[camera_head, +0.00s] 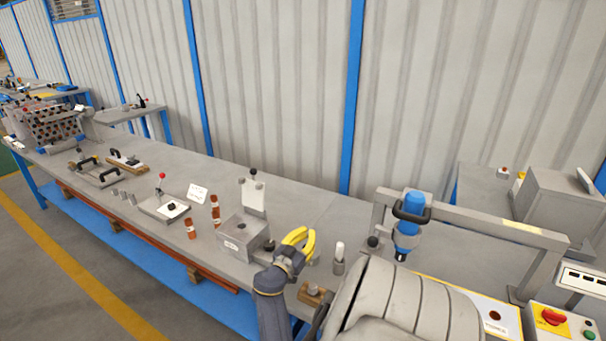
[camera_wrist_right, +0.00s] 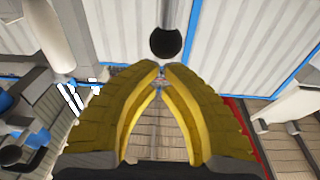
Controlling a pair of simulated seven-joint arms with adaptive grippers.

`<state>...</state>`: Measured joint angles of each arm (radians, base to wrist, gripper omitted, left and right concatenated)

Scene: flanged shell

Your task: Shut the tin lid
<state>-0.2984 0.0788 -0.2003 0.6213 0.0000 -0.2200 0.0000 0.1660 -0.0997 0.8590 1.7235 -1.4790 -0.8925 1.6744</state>
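The tin is a grey metal box (camera_head: 240,238) with a small white label on its front, on the bench left of my right gripper. Its lid (camera_head: 253,196) stands open, upright at the back edge, with a black ball knob (camera_head: 252,172) on top. My right gripper (camera_head: 308,231) has yellow fingers whose tips come together with nothing held, right of the box and apart from the lid. In the right wrist view, the fingertips (camera_wrist_right: 162,69) nearly meet below a black ball (camera_wrist_right: 166,42) on a grey rod; I cannot tell whether it is the lid's knob. My left gripper is not in view.
A white-capped cylinder (camera_head: 339,256) stands right of my gripper. Two brown bottles (camera_head: 215,210) and a red-knobbed fixture (camera_head: 162,190) are to the left of the tin. A blue tool (camera_head: 409,222) hangs on a metal frame at right. The bench behind the lid is clear.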

